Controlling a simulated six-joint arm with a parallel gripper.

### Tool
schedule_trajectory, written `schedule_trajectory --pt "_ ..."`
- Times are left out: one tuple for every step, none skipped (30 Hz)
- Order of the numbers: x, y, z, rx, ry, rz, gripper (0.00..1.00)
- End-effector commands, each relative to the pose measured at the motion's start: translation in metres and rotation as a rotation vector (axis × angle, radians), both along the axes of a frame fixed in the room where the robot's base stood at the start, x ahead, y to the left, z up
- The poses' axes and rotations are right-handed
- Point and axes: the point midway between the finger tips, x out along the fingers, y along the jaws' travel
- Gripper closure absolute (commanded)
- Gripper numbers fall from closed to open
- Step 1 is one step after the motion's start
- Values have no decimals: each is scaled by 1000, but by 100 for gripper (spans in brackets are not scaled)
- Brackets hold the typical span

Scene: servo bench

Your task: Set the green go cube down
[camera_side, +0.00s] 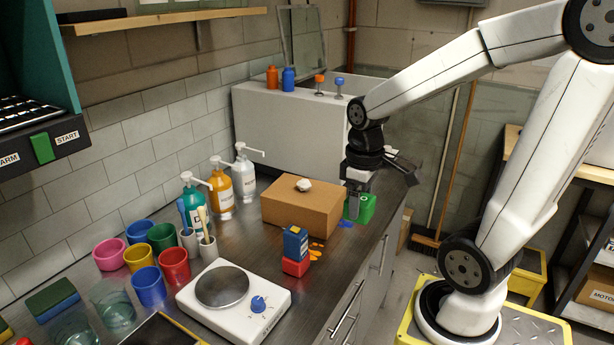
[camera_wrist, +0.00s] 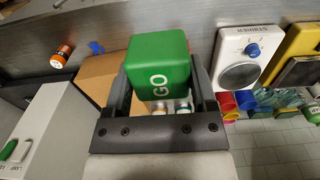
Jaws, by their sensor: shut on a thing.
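The green go cube (camera_side: 367,207) is between the jaws of my gripper (camera_side: 356,192), near the right edge of the bench and just right of the cardboard box. In the wrist view the green cube (camera_wrist: 158,66) shows white GO lettering, with a dark finger on each side. My gripper is shut on it. A blue patch (camera_side: 345,223) lies on the bench in front of the cube. Whether the cube's underside touches the bench cannot be told, as the side view does not show a clear gap.
The cardboard box (camera_side: 300,207) with a small white lump on top stands close left of the cube. A blue block on a red block (camera_side: 296,266) and orange patches lie nearer the front. A white stirrer (camera_side: 235,300), pump bottles and coloured cups fill the left. A grey box (camera_side: 290,125) stands behind.

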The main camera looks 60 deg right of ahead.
Motion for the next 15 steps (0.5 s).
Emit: schedule_trajectory --pt "1 0 -6 1 3 0 87" --pt "1 0 -9 2 3 0 87" --pt "1 0 -13 2 4 0 87" --pt "1 0 -15 1 3 0 87" --pt "1 0 -18 2 4 0 87" --pt "1 0 -21 2 4 0 87" --pt "1 0 -23 1 3 0 87" --pt "1 0 -26 1 3 0 87" --pt "1 0 -31 2 4 0 87" --pt "1 0 -34 2 5 0 87" --pt "1 0 -37 2 5 0 87" --pt "1 0 -40 1 3 0 87" --pt "1 0 -42 2 4 0 87" --pt "1 0 -44 1 3 0 87" --pt "1 0 -46 1 2 0 87"
